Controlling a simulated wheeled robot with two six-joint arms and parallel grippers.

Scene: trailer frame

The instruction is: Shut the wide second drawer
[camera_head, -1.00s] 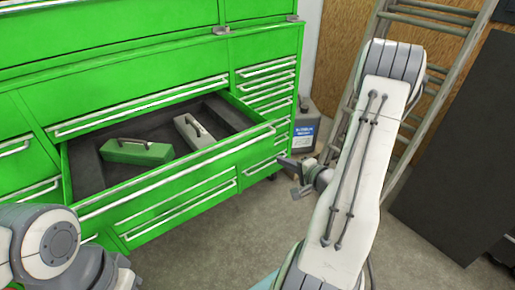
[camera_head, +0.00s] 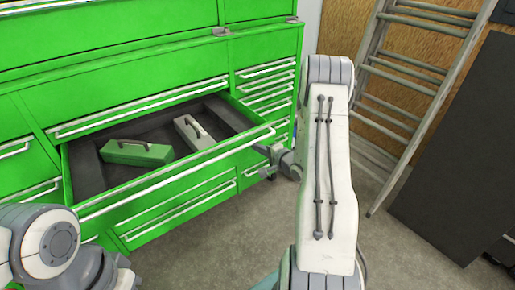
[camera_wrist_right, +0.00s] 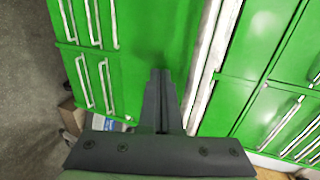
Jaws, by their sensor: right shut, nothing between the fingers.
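The wide second drawer (camera_head: 128,206) of the green cabinet is pulled far out in the head view, with a pale handle strip along its front's top edge. Inside lie a green box (camera_head: 138,153) and a grey-white box (camera_head: 194,132), each with a dark handle. My right gripper (camera_head: 264,149) is at the right end of the drawer front; contact cannot be told. In the right wrist view, its fingers (camera_wrist_right: 160,76) are together and empty, beside a long pale strip (camera_wrist_right: 205,65). My left arm shows at the lower left, but its gripper is out of view.
Narrow closed drawers (camera_head: 268,88) stack right of the open drawer. A ladder (camera_head: 414,90) leans against the wooden wall, and a dark panel (camera_head: 455,165) stands at the right. The concrete floor (camera_head: 225,240) before the cabinet is clear.

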